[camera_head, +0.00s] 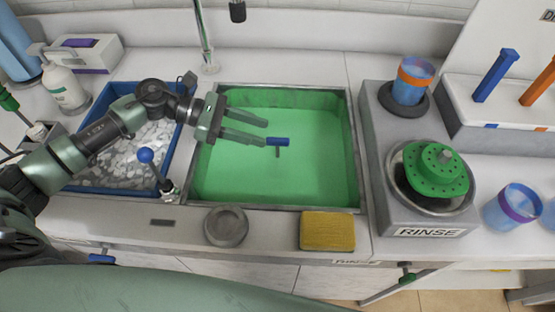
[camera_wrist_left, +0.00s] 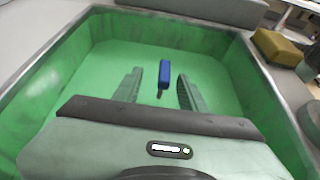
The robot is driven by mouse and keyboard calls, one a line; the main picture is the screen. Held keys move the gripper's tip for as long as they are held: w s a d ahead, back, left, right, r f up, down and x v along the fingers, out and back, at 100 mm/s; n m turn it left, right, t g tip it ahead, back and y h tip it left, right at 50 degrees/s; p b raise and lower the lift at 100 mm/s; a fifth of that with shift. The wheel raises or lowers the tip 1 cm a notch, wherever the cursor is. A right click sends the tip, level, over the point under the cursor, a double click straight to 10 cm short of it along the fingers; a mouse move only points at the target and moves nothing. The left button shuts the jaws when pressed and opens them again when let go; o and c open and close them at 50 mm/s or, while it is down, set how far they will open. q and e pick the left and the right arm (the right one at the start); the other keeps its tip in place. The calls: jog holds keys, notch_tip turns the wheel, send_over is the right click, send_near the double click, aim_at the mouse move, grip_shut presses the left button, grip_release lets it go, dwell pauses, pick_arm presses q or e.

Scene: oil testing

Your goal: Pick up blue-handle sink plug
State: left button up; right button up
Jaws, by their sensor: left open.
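The sink plug's blue handle (camera_head: 278,141) stands out over the green sink (camera_head: 325,165), with a short dark stem below it. In the left wrist view the blue handle (camera_wrist_left: 164,74) shows just beyond and between the two fingertips. My left gripper (camera_head: 266,132) is open and empty, its fingers pointing right toward the handle in the head view. The fingers also show apart in the left wrist view (camera_wrist_left: 158,80). I cannot tell whether they touch the handle. The plug's base is not clear to see. My right gripper is not in view.
A blue tray of white pieces (camera_head: 95,187) lies left of the sink, with a blue-knobbed lever (camera_head: 146,156) near its front right corner. A yellow sponge (camera_head: 327,231) and a round grey dish (camera_head: 226,227) sit on the front edge. The rinse station (camera_head: 420,215) stands at right.

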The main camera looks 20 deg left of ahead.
aim_at(278, 141)
pick_arm(q)
jog(key=x, duration=0.3)
jog(key=shift+p, duration=0.35)
jog(key=x, duration=0.1)
jog(key=p+x, duration=0.2)
jog(key=x, duration=0.1)
jog(key=shift+s+d+f, duration=0.1)
jog(key=shift+s, duration=0.2)
jog(key=shift+w+d+f, duration=0.1)
jog(key=shift+d+f, duration=0.2)
jog(key=shift+d, duration=0.15)
grip_shut()
dwell(0.4)
